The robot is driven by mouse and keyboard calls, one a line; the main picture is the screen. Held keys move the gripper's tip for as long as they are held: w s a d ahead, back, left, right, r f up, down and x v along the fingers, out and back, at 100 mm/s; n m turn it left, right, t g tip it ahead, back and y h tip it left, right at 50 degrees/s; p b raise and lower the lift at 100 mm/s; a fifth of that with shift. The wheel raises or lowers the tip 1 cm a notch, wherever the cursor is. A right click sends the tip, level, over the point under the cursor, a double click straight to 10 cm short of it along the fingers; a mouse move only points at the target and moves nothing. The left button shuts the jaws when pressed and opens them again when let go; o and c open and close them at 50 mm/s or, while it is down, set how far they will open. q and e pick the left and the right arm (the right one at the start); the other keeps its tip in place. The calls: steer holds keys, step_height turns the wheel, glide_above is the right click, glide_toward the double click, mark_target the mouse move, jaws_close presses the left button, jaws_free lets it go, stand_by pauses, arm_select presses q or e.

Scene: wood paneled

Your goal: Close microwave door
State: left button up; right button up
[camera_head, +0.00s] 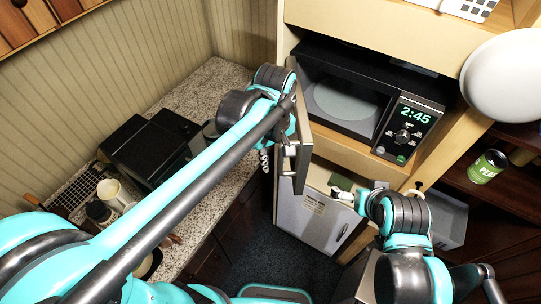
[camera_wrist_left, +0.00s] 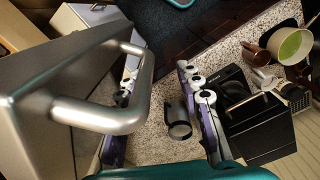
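The microwave (camera_head: 345,100) sits in a shelf bay, and its dark interior with a round plate shows. Its door (camera_head: 303,135) stands wide open, swung out from the left side and seen nearly edge-on. In the left wrist view the door (camera_wrist_left: 50,90) fills the left side, with its bar handle (camera_wrist_left: 105,118) close to the camera. My left gripper (camera_wrist_left: 165,110) has its fingers apart; one finger is partly hidden behind the handle. Contact with the door cannot be told. In the head view the left arm hides most of that gripper. My right gripper (camera_head: 343,194) is below the microwave, its fingers unclear.
A granite counter (camera_head: 205,95) with a black appliance (camera_head: 150,145) and mugs lies left. A small fridge (camera_head: 310,215) stands under the microwave. A green can (camera_head: 487,167) sits on the right shelf. Dark floor shows in the middle.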

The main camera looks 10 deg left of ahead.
arm_select(q)
steer(key=shift+a, duration=0.45)
step_height(320, 180, up, 9)
steer(key=p, duration=0.6)
steer(key=shift+p, duration=0.3)
stand_by(0.4)
